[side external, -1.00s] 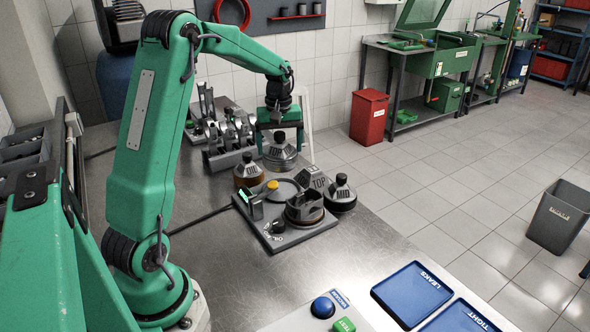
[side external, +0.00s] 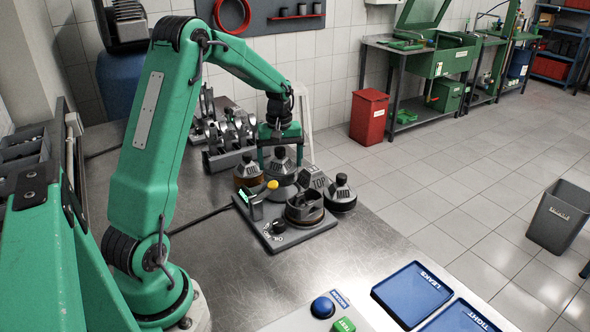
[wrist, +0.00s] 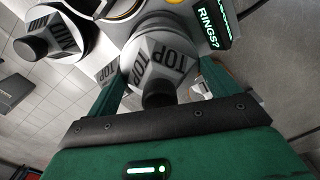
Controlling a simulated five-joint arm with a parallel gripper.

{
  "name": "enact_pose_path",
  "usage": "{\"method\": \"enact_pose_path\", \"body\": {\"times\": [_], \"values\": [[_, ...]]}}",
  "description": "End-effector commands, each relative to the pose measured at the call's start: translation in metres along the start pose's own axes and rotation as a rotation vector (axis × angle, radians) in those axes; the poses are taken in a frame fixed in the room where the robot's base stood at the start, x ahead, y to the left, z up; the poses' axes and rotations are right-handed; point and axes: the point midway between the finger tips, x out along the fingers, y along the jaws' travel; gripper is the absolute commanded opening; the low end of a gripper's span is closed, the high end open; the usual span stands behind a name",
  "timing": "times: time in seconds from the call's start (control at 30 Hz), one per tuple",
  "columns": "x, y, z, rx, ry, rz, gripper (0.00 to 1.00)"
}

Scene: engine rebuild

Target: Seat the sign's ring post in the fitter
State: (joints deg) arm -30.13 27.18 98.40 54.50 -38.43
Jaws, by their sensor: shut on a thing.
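My gripper (side external: 281,155) is shut on the grey post marked TOP (wrist: 160,65), with a green finger on either side. The post has a black knob on top and shows in the side view (side external: 283,170); it looks upright, behind the fitter. I cannot tell how high its bottom is. The fitter (side external: 282,240) seems to be the grey base carrying a dark, brown-based round holder (side external: 305,211). A grey sign marked TOP (side external: 320,187) stands behind that holder. The screen reading "RINGS?" (wrist: 214,20) shows in the wrist view.
The OIL post (side external: 247,174) stands left of the held post and the MID post (side external: 341,194) to the right. Several metal parts (side external: 229,140) stand behind. A yellow knob (side external: 272,185) rises from the fitter.

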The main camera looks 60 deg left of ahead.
Motion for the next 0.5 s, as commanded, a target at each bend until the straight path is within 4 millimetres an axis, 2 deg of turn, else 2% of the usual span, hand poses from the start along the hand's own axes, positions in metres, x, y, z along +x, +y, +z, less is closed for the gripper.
{"method": "enact_pose_path", "body": {"times": [0.5], "values": [[0.025,0.0,0.0,0.0,0.002,0.001,0.54]]}}
